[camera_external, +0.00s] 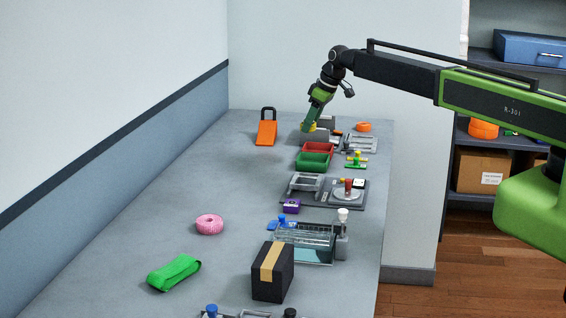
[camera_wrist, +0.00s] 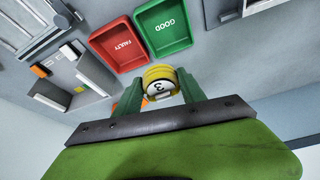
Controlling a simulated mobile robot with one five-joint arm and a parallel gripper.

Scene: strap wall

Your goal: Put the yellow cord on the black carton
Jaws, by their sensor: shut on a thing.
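The yellow cord (camera_wrist: 159,80) shows in the wrist view as a ridged yellow bundle with a white face marked 3 at its front. My gripper (camera_wrist: 160,92) is shut on it, with a green finger on each side. In the external view my gripper (camera_external: 312,121) is at the far end of the table, and a bit of the yellow cord (camera_external: 308,128) shows at its fingertips. The black carton (camera_external: 267,282), with a tan tape stripe, stands at the near end of the table, well away from my gripper. Its top is clear. The carton is not in the wrist view.
Red (camera_external: 318,147) and green (camera_external: 313,161) trays, a grey turntable-like device (camera_external: 330,191) and a clear tank (camera_external: 305,246) stand between my gripper and the carton. A green strap (camera_external: 174,272) and a pink coil (camera_external: 209,224) lie left of the carton. The table's left middle is clear.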

